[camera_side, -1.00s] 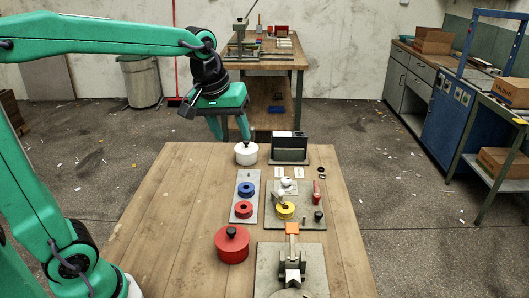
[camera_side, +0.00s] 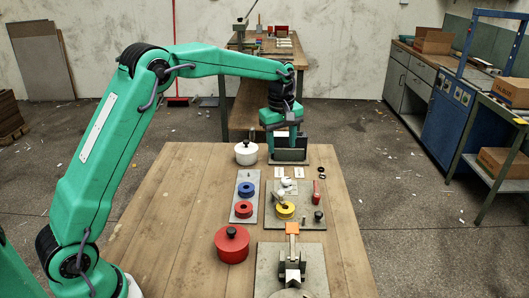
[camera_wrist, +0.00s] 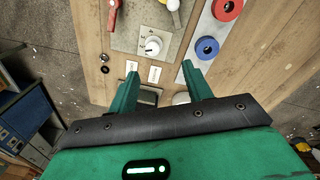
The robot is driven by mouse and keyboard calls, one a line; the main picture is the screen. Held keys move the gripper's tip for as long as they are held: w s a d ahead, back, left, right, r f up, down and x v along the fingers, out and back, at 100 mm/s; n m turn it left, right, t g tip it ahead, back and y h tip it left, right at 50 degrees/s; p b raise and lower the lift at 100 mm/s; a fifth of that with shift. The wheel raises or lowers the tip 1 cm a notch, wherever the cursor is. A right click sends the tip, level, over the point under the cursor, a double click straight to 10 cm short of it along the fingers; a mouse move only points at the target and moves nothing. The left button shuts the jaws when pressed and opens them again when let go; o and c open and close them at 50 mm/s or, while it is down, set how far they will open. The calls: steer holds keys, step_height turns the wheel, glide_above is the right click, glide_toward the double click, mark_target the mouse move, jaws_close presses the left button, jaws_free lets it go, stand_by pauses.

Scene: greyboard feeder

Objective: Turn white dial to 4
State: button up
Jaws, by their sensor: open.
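The white dial (camera_side: 287,183) sits on the grey board (camera_side: 311,223) in the middle of the table.
Two white cards (camera_wrist: 154,74) lie near the dial. A plate with blue (camera_side: 246,189) and red rings, a white pot (camera_side: 246,153) and a red pot (camera_side: 232,246) stand left.

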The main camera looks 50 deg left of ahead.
mark_target(286, 179)
steer(key=w+f, duration=0.1)
steer(key=f, duration=0.1)
steer(key=w+f+n, duration=0.1)
steer(key=f, duration=0.1)
steer(key=w+f+n, duration=0.1)
steer(key=f, duration=0.1)
steer(key=shift+w+a+f+g, duration=0.15)
steer(key=shift+w+a+g, duration=0.15)
steer(key=shift+a+g, duration=0.1)
steer(key=shift+f, duration=0.15)
steer(key=shift+f, duration=3.75)
steer(key=c, duration=1)
